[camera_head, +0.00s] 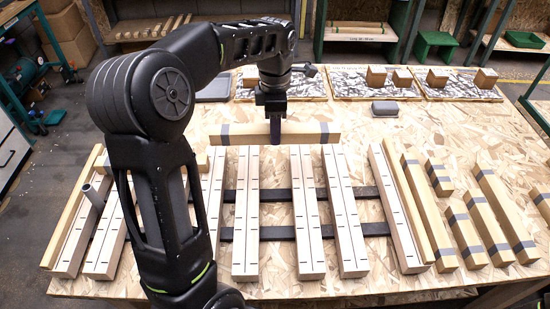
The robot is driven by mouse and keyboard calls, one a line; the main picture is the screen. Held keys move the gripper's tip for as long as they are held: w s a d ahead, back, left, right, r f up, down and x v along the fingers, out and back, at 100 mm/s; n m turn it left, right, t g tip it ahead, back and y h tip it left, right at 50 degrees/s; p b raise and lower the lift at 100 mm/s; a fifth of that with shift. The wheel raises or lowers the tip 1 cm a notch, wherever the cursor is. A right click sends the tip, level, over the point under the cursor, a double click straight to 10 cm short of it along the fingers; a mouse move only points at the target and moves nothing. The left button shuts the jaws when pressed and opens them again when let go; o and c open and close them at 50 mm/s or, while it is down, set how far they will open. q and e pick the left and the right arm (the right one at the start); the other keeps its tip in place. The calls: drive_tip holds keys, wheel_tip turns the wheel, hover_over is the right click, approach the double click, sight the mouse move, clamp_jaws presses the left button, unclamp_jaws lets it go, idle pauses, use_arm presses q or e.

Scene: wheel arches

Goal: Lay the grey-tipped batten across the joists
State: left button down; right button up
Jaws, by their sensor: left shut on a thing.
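My left gripper (275,128) reaches down from above and is shut on a pale wooden batten (301,132) at its middle. The batten lies level, left to right, with a grey band near each end. It appears just beyond the far ends of the middle joists; its exact height above the table is hard to tell. The joists (306,215) are pale beams with black marks, lying side by side and running toward me over dark cross strips (278,195). My left arm hides part of the joists on the left. My right gripper is out of view.
Several banded wooden pieces (466,236) lie on the table (400,135) at the right. Trays with patterned surfaces (355,84) and small blocks stand along the back. A grey case (385,109) lies right of the batten.

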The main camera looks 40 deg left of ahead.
use_arm(q)
drive_tip(key=shift+f, duration=2.4)
wheel_tip(320, 180, down, 4)
drive_tip(key=shift+r+p, duration=0.15)
drive_tip(key=shift+p, duration=0.3)
drive_tip(key=shift+f+b, duration=0.5)
drive_tip(key=shift+f, duration=0.15)
drive_tip(key=c, duration=0.9)
unclamp_jaws()
